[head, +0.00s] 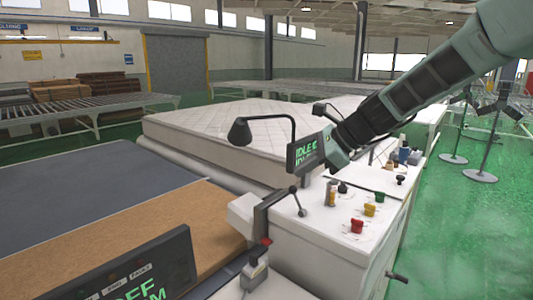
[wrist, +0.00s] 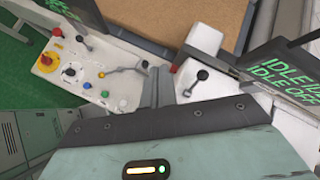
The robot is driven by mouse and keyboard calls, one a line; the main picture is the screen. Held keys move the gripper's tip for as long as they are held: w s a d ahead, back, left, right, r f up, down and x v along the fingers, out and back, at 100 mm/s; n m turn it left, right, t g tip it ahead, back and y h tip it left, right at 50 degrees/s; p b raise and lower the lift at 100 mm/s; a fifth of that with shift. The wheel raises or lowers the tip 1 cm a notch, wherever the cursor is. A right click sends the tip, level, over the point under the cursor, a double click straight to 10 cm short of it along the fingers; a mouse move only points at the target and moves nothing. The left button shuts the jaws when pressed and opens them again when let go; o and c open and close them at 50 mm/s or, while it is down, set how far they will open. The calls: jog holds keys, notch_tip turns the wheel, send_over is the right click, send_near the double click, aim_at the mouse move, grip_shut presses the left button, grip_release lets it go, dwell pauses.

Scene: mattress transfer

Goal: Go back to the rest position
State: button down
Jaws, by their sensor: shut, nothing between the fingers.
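My gripper shows in the wrist view (wrist: 158,85) with its two fingers together and nothing between them. It is above a white control panel (wrist: 95,75) with coloured knobs and levers. In the head view my arm reaches in from the upper right and ends over the same control panel (head: 300,235). The fingertips are hard to make out there. A dark display (head: 303,152) with green "IDLE" text stands just left of the arm's end.
A white mattress (head: 220,130) lies behind the panel. A brown board surface (head: 150,235) and a grey belt (head: 70,190) are at left.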

jog(key=s+a+f+n+g+h+b, duration=0.1)
jog(key=s+a+f+n, duration=0.1)
jog(key=s+f+n, duration=0.3)
jog(key=s+a+n+g+h+b, duration=0.1)
jog(key=s+a+n+g, duration=0.15)
jog(key=s, duration=0.45)
jog(key=s+d+f+n+h+b, duration=0.2)
jog(key=s+f+n, duration=0.3)
jog(key=s+n, duration=0.4)
jog(key=s+d+f+n+h+b, duration=0.1)
jog(key=s+d+f+n+h, duration=0.2)
jog(key=s+f+n, duration=0.3)
jog(key=s+n, duration=0.4)
jog(key=s, duration=0.5)
jog(key=shift+h+b, duration=0.3)
jog(key=shift+b, duration=0.05)
jog(key=shift+d+g, duration=0.1)
jog(key=shift+g, duration=0.15)
